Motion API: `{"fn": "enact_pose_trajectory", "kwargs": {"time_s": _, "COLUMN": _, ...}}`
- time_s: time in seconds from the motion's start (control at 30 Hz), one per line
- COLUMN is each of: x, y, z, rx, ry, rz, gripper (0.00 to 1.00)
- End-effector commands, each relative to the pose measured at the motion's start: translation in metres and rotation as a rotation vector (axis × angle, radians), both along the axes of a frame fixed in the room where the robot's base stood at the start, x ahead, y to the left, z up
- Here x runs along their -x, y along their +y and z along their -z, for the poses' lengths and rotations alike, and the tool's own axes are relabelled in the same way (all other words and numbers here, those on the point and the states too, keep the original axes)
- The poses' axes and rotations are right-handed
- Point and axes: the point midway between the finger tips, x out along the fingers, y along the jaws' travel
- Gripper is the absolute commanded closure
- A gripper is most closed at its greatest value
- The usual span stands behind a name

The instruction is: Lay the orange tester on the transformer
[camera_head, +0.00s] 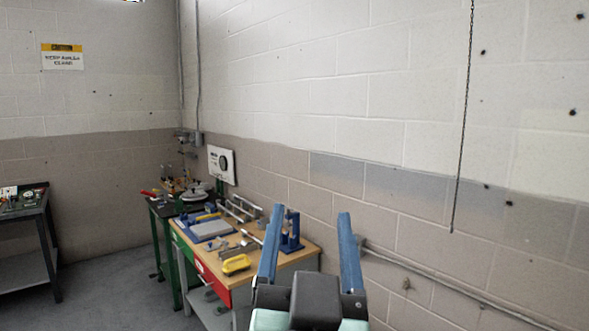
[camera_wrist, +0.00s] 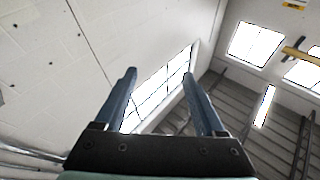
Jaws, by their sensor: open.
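My gripper (camera_head: 311,212) is raised in front of the head camera, its two blue fingers wide apart with nothing between them. In the wrist view my gripper (camera_wrist: 159,73) is also open and empty, pointing up at the windows and ceiling. A yellow-orange object (camera_head: 236,264) lies near the front edge of the wooden bench, left of my gripper; it may be the orange tester, but it is small here. A blue upright device (camera_head: 291,232) stands at the bench's right, partly behind my left finger. I cannot tell which thing is the transformer.
The wooden bench (camera_head: 265,262) also carries a grey plate on a blue base (camera_head: 209,230) and metal parts. A cluttered green table (camera_head: 160,208) stands beyond it. A dark table (camera_head: 27,215) is at far left. Floor (camera_head: 110,275) between them is clear. A chain (camera_head: 465,120) hangs at right.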

Motion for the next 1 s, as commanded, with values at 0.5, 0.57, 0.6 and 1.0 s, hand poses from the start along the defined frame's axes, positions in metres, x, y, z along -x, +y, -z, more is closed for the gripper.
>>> {"fn": "enact_pose_trajectory", "kwargs": {"time_s": 0.5, "x": 0.093, "y": 0.017, "z": -0.141, "rx": 0.147, "ry": -0.464, "rz": 0.021, "gripper": 0.28}}
{"fn": "enact_pose_trajectory", "kwargs": {"time_s": 0.57, "x": 0.092, "y": 0.017, "z": -0.141, "rx": 0.147, "ry": -0.463, "rz": 0.021, "gripper": 0.28}}
{"fn": "enact_pose_trajectory", "kwargs": {"time_s": 0.6, "x": 0.092, "y": 0.017, "z": -0.141, "rx": 0.147, "ry": -0.462, "rz": 0.021, "gripper": 0.28}}
{"fn": "enact_pose_trajectory", "kwargs": {"time_s": 1.0, "x": 0.091, "y": 0.018, "z": -0.086, "rx": 0.143, "ry": -0.46, "rz": 0.014, "gripper": 0.17}}
